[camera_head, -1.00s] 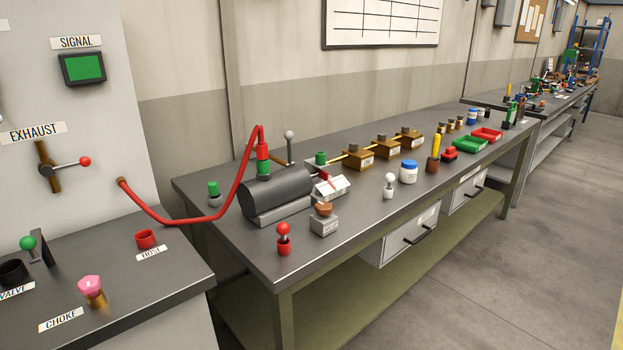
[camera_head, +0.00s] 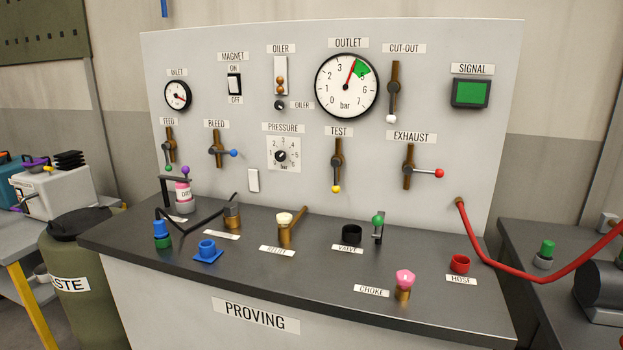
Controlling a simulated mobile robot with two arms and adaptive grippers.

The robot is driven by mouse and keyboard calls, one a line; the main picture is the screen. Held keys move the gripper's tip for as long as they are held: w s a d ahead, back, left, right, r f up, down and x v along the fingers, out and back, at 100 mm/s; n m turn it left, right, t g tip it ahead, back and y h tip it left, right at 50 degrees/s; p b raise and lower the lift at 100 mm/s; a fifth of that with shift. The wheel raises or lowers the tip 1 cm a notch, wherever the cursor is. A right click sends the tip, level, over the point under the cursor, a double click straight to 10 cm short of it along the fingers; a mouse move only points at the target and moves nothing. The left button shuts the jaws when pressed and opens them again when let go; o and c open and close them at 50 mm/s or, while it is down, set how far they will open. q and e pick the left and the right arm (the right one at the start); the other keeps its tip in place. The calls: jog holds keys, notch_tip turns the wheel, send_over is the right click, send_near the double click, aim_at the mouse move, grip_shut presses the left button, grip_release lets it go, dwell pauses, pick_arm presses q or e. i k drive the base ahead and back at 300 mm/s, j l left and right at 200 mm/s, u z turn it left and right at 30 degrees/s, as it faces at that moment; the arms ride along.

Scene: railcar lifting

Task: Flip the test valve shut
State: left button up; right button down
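The test valve (camera_head: 337,165) is on the upright panel of the proving bench, under the TEST label (camera_head: 339,131). Its lever hangs straight down along its brown pipe and ends in a yellow knob (camera_head: 336,189). The outlet gauge (camera_head: 347,86) above it has its red needle near the edge of the green sector. The signal screen (camera_head: 470,93) is green. Neither of my grippers is in view.
The exhaust lever (camera_head: 424,173) with a red knob points right; the cut-out lever (camera_head: 392,104) hangs down. The bench top (camera_head: 330,268) holds a pink-topped choke (camera_head: 404,283), a valve socket and other fittings. A red hose (camera_head: 530,279) runs off right.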

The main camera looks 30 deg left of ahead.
aim_at(336, 162)
jog(key=u, duration=0.85)
jog(key=i+j, duration=0.15)
jog(key=j, duration=0.2)
